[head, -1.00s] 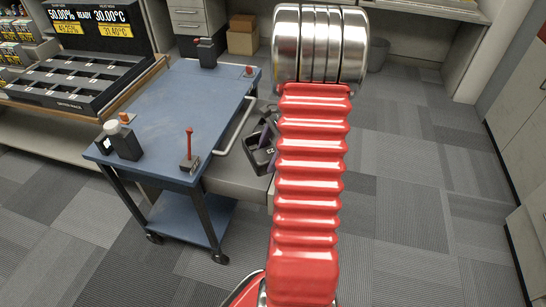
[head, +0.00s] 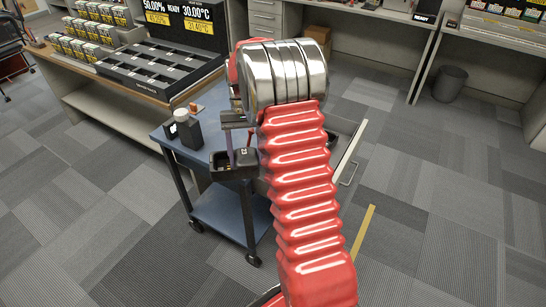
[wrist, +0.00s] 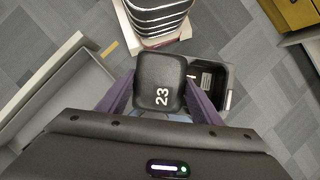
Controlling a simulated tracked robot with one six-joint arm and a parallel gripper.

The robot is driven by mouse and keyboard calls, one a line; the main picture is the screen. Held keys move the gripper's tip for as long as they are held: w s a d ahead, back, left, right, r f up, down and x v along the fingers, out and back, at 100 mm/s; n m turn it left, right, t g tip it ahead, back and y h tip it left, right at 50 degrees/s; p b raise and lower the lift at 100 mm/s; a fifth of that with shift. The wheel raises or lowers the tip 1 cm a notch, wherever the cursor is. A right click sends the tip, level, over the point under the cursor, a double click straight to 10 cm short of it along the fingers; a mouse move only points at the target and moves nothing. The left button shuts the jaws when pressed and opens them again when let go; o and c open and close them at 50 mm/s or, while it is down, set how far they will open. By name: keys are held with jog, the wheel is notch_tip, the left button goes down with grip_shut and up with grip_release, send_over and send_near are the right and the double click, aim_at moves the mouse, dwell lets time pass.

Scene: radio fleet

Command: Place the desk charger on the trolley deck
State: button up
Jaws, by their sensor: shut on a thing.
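The desk charger (head: 233,167) is a black block with an open pocket, hanging in the air by the trolley's near edge in the head view. My gripper (head: 243,150) is shut on it with purple fingers. In the wrist view the charger (wrist: 160,82) shows a top marked 23 between the fingers, with its dark pocket to the right. The trolley deck (head: 212,128) is a blue top, partly hidden behind my arm and the charger. How high the charger is above the deck cannot be told.
An open drawer (head: 347,150) juts out right of my arm. A counter with a black multi-slot rack (head: 160,68) stands behind left.

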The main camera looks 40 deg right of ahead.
jog(key=w+a+n+h, duration=0.1)
jog(key=w+a+n, duration=0.1)
jog(key=a, duration=0.6)
jog(key=w+a+n, duration=0.2)
jog(key=a+n, duration=0.1)
jog(key=a, duration=0.5)
jog(key=shift+w+a+f+g+h, duration=0.25)
jog(key=shift+a+f+g+h, duration=0.05)
jog(key=shift+f+h, duration=0.1)
jog(key=shift+a, duration=0.1)
